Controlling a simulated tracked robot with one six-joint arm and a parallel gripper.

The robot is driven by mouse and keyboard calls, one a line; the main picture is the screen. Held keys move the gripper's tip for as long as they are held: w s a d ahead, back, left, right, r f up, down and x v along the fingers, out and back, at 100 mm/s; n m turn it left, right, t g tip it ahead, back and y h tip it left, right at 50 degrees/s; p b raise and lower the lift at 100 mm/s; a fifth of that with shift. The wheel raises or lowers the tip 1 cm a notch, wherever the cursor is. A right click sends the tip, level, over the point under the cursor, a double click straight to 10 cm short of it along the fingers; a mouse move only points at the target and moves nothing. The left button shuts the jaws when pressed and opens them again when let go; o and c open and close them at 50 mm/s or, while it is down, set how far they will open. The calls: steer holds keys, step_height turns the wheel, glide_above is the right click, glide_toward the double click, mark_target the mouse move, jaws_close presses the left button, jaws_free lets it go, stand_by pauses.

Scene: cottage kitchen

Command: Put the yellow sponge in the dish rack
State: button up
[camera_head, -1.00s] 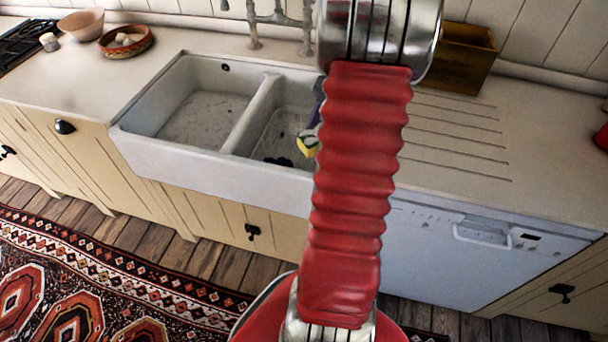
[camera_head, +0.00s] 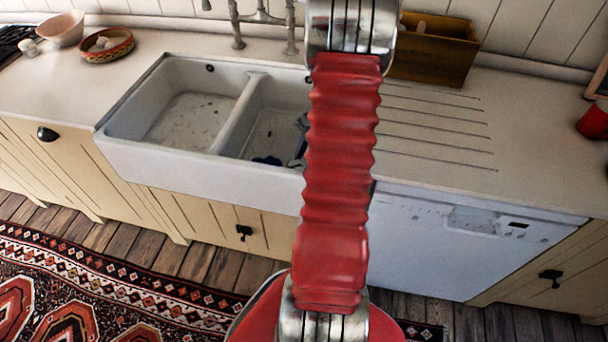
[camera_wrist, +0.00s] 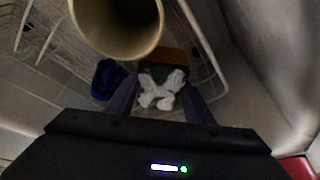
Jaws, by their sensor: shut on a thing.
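My gripper (camera_wrist: 160,98) points down into the right sink basin, its two dark purple-grey fingers shut on a block between them. The block, the sponge (camera_wrist: 160,72), shows a dull orange-brown edge, a dark green face and a white patch in shadow. White wires of what looks like the dish rack (camera_wrist: 205,45) run along both sides in the wrist view. The sponge is above or between these wires; I cannot tell whether it touches them.
A beige cup-like vessel (camera_wrist: 115,22) stands close to the fingers, with a dark blue thing (camera_wrist: 107,78) beside it. The left basin (camera_head: 188,120) is empty. A wooden box (camera_head: 435,50) and a grooved counter (camera_head: 440,125) lie right of the arm.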

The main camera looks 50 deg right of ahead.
steer(key=shift+f, duration=0.1)
steer(key=shift+f, duration=2.15)
steer(key=shift+f, duration=0.1)
steer(key=o, duration=1)
steer(key=v, duration=1.2)
steer(key=shift+d, duration=0.1)
